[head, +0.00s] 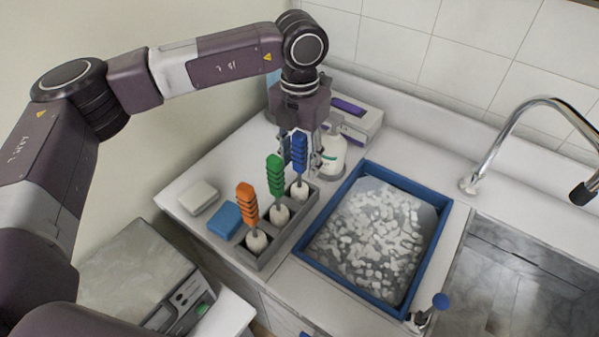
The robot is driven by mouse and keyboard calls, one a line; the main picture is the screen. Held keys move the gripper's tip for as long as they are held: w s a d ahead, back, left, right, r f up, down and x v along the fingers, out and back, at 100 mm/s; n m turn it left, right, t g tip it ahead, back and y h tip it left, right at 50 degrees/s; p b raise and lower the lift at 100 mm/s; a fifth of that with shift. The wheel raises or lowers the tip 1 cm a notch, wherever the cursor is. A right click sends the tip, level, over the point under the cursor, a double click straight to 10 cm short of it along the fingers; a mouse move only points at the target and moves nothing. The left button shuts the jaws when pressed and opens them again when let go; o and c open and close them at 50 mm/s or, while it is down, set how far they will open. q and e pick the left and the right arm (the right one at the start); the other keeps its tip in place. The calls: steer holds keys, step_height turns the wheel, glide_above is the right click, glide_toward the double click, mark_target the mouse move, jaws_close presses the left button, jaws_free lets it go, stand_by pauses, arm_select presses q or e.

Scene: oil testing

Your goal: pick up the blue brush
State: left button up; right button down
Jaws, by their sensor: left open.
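The blue brush (299,152) stands upright, handle up, in the far slot of a grey holder (266,258) on the white counter. A green brush (275,176) and an orange brush (247,204) stand in the holder's other slots, nearer to me. My left gripper (300,158) points down from above with its fingers open, one on each side of the blue handle. I cannot tell whether the fingers touch it. My right gripper is not in view.
A blue-rimmed tray (434,250) with white foam lies right of the holder. A white bottle (333,155) and a box (358,118) stand behind the gripper. A blue sponge (225,220) and a pale sponge (198,197) lie left. A sink (500,285) and faucet (515,135) are at right.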

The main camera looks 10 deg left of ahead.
arm_select(q)
steer(key=shift+c, duration=0.7)
jaws_close()
steer(key=shift+r, duration=0.15)
